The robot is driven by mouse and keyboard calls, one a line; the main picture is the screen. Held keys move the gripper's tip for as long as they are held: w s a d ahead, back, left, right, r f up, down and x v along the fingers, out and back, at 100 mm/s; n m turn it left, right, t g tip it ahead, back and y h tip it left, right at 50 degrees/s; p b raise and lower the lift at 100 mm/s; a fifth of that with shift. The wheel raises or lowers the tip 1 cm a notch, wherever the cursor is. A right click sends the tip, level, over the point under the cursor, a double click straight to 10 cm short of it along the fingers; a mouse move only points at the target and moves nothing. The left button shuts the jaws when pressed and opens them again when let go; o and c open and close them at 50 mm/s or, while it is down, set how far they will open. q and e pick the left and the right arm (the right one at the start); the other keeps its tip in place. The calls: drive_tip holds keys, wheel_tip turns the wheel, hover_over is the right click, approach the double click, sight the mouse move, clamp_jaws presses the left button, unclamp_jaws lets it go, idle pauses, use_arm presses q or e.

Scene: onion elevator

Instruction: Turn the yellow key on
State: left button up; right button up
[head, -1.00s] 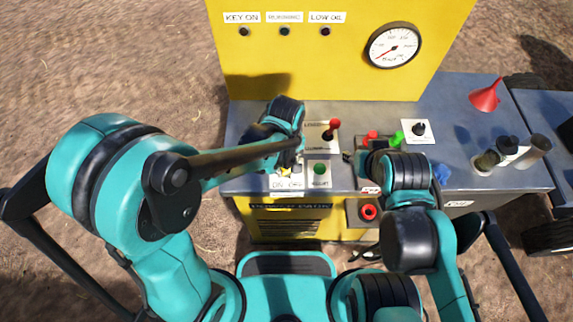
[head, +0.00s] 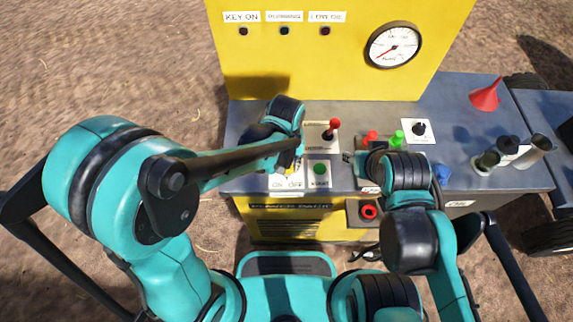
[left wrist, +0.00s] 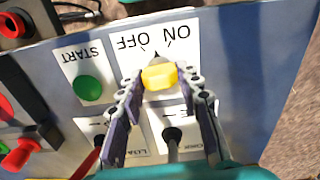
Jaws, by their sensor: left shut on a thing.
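The yellow key (left wrist: 160,77) sits on a white plate marked ON and OFF (left wrist: 152,38), which reads upside down in the left wrist view. My left gripper (left wrist: 162,74) is shut on the key, one finger on each side. The key's dark pointer shows just beyond it, near the gap between the two words. In the head view my left gripper (head: 293,166) hangs over the plate and mostly hides the key. The KEY ON lamp (head: 243,31) looks dark. My right gripper (head: 349,157) is over the right part of the panel; its fingers are too small to read.
A green START button (head: 320,169) is right of the key plate. A red-knobbed lever (head: 334,125) stands behind it. Red and green levers (head: 397,138), a black knob (head: 419,129) and a red funnel (head: 486,95) are farther right. The yellow panel (head: 300,65) rises behind.

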use_arm(q)
drive_tip(key=m, duration=0.6)
drive_tip(key=shift+m, duration=0.4)
idle(0.3)
drive_tip(key=o, duration=1.2)
drive_tip(key=shift+c, duration=0.2)
wheel_tip(320, 180, up, 12)
